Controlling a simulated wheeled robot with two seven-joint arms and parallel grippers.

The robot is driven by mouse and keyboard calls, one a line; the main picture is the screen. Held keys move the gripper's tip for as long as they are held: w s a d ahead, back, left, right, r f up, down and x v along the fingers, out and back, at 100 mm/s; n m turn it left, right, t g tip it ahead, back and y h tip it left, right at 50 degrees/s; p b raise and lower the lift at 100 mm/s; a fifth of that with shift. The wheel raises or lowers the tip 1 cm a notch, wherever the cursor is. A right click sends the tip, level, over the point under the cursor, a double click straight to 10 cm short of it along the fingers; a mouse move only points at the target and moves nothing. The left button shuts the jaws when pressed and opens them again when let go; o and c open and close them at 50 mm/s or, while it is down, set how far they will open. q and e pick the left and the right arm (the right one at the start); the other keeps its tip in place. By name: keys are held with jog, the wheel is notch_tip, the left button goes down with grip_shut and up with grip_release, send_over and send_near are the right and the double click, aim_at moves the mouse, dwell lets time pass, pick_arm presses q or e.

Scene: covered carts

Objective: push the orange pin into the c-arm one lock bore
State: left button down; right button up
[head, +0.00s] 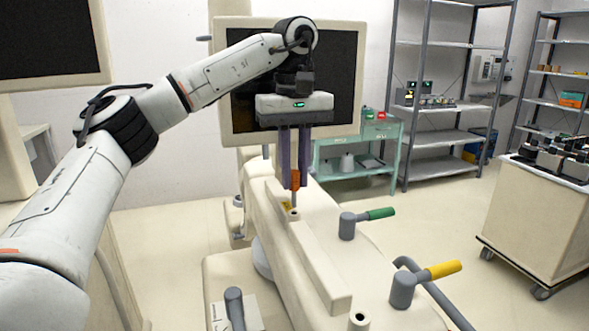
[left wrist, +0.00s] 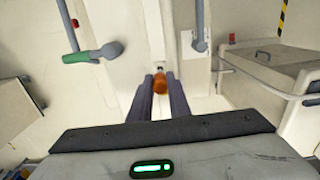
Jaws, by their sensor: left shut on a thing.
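The orange pin (head: 295,179) is upright between the fingers of my left gripper (head: 294,186), which is shut on it. In the left wrist view the orange pin (left wrist: 160,84) shows between the dark fingertips of the left gripper (left wrist: 160,80). A small round bore (head: 294,214) with a light rim lies just below the pin on the cream c-arm cart (head: 275,228). The pin's lower end is close to this bore; I cannot tell whether it touches or has entered it. My right gripper is in neither view.
A green-handled lever (head: 380,213) and a yellow-handled lever (head: 443,270) stand on the cart's right side. A second bore (head: 359,320) is at the front. A large monitor (head: 345,60) stands behind the gripper. A teal trolley (head: 345,173) is beyond.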

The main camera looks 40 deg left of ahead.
aim_at(294, 190)
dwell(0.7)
pick_arm(q)
jog(key=shift+p, duration=0.4)
jog(key=shift+f+b, duration=1.25)
jog(key=shift+f, duration=1.35)
jog(key=c, duration=1.6)
grip_release()
jog(key=shift+r, duration=0.1)
